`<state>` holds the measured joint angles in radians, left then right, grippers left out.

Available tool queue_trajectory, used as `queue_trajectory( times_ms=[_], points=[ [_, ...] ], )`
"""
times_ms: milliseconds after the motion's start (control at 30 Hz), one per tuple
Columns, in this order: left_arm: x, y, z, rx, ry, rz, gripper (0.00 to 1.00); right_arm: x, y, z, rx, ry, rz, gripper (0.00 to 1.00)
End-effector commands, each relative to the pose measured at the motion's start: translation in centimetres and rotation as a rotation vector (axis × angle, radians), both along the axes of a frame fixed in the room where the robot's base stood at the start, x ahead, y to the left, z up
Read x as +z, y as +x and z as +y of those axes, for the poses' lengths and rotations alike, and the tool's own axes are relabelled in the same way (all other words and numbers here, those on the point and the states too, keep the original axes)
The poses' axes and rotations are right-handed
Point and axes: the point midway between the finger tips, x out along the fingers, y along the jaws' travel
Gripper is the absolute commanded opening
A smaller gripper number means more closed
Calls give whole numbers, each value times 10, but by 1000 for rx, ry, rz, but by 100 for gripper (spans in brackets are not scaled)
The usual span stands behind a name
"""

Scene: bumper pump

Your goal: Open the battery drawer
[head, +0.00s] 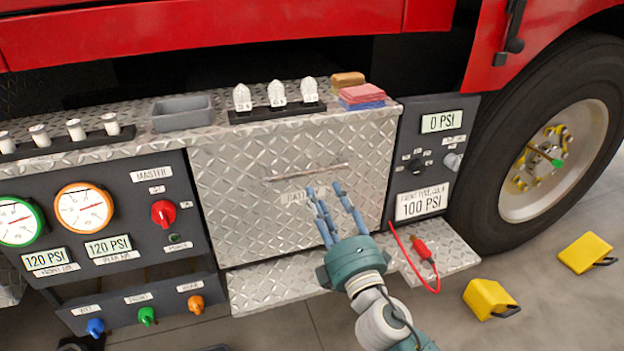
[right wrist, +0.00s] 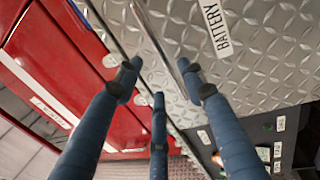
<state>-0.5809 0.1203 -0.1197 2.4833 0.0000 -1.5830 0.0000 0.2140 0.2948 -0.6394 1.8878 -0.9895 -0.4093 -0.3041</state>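The battery drawer (head: 240,190) is a diamond-plate metal front in the middle of the head view, and it looks shut and flush. Its thin bar handle (head: 306,173) runs across the upper middle, above a label partly hidden by my fingers. My right gripper (head: 328,188) is in front of the drawer, fingertips just below the handle's right part. In the right wrist view the blue fingers are spread and empty, with the handle (right wrist: 184,78) beside one fingertip and the BATTERY label (right wrist: 215,25) nearby. Contact with the handle cannot be told. My left gripper is not in view.
A gauge panel (head: 110,285) with knobs is left of the drawer, and a pressure panel (head: 432,155) is right. A grey tray (head: 183,113) and cloths (head: 362,93) sit on the ledge above. A step (head: 275,285) juts out below. Yellow chocks (head: 490,298) lie by the wheel (head: 545,150).

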Motion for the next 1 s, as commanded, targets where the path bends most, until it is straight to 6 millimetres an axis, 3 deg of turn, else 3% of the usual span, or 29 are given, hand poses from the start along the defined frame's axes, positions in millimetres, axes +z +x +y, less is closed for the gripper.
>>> queue_trajectory(
  times_ms=[400, 500, 933, 1000],
  points=[
    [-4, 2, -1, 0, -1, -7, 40, 15, 71, 23, 0, 1, 1, 40],
    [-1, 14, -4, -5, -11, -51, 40, 16, 82, 27, 0, 2, 2, 40],
    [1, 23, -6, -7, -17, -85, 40, 18, 91, 30, 1, 3, 3, 40],
    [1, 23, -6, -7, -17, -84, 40, 18, 91, 29, 1, 2, 3, 26]
  ],
)
